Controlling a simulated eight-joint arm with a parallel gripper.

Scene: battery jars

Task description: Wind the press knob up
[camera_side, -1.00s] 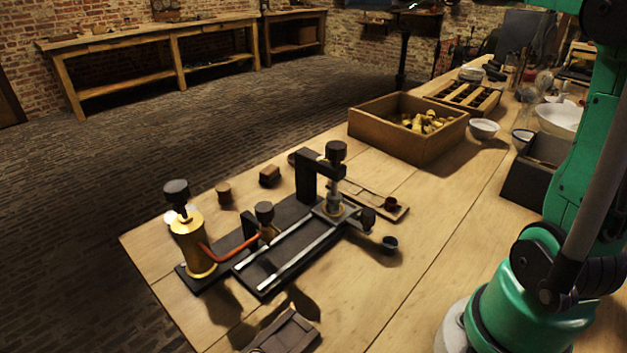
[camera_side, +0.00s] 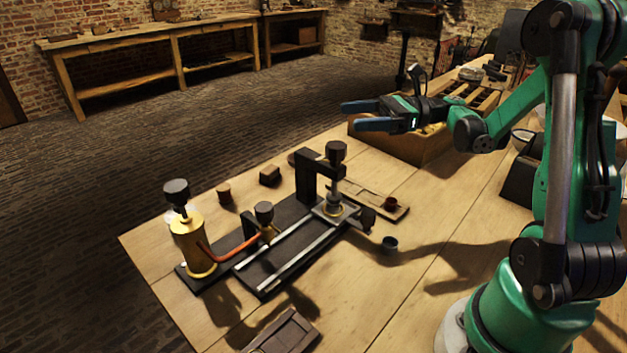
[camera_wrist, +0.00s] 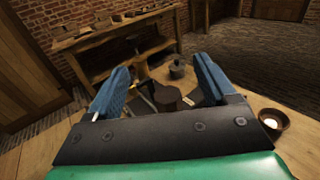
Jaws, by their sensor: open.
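The press knob (camera_side: 336,150) is a dark round cap on top of a metal screw, held by the black press frame (camera_side: 307,175). The screw stands over a small metal plate on the rails. My gripper (camera_side: 350,115) is open and empty, with its blue fingers pointing left. It is held in the air above and apart from the knob in the side view. In the wrist view, my open gripper (camera_wrist: 162,66) frames a dark round knob (camera_wrist: 168,97) lower between the fingers, probably the press knob. The lower screw is hidden there.
A brass cylinder with a black knob (camera_side: 187,240) stands at the left end, joined by a red tube.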

